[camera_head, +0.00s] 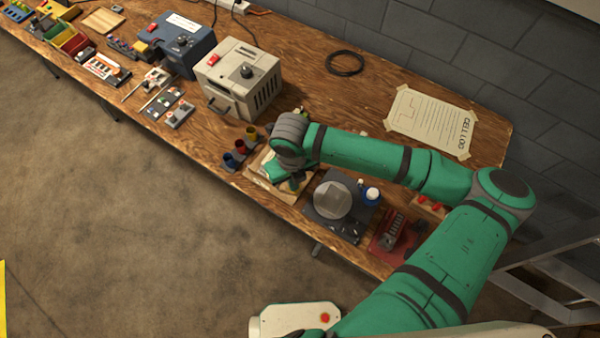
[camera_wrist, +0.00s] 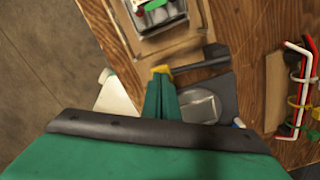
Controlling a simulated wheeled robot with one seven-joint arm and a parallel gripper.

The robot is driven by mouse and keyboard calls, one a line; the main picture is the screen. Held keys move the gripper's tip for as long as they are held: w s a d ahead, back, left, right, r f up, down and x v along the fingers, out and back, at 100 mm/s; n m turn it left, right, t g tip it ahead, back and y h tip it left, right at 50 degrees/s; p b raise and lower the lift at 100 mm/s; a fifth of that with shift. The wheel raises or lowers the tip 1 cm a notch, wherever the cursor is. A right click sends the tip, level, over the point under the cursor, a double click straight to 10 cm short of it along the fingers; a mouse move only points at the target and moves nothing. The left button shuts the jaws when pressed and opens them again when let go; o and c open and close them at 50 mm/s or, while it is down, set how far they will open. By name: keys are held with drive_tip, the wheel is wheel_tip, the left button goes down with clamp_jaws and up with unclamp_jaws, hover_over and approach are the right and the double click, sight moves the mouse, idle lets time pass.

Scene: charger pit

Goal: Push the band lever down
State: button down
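A wooden board (camera_wrist: 187,42) on the bench carries a grey frame with a block with a green part (camera_wrist: 158,14) in it. A dark bar with a wider end (camera_wrist: 205,62), which looks like the band lever, lies along the board's near edge in the wrist view. My gripper (camera_wrist: 161,72) has its fingers together, with yellow at the tips, beside the bar's left end. I cannot tell whether they touch it. In the head view my gripper and wrist (camera_head: 290,150) cover much of the board (camera_head: 265,190), and the lever cannot be made out.
A dark plate with a round metal disc (camera_head: 332,200) stands right of the board, and a red block (camera_head: 398,232) beyond it. Colored cups (camera_head: 240,147) and a beige box (camera_head: 238,80) stand to the left. Hooked rods (camera_wrist: 300,90) lie to the right in the wrist view.

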wheel_tip(320, 180, up, 7)
idle(1.3)
idle(0.5)
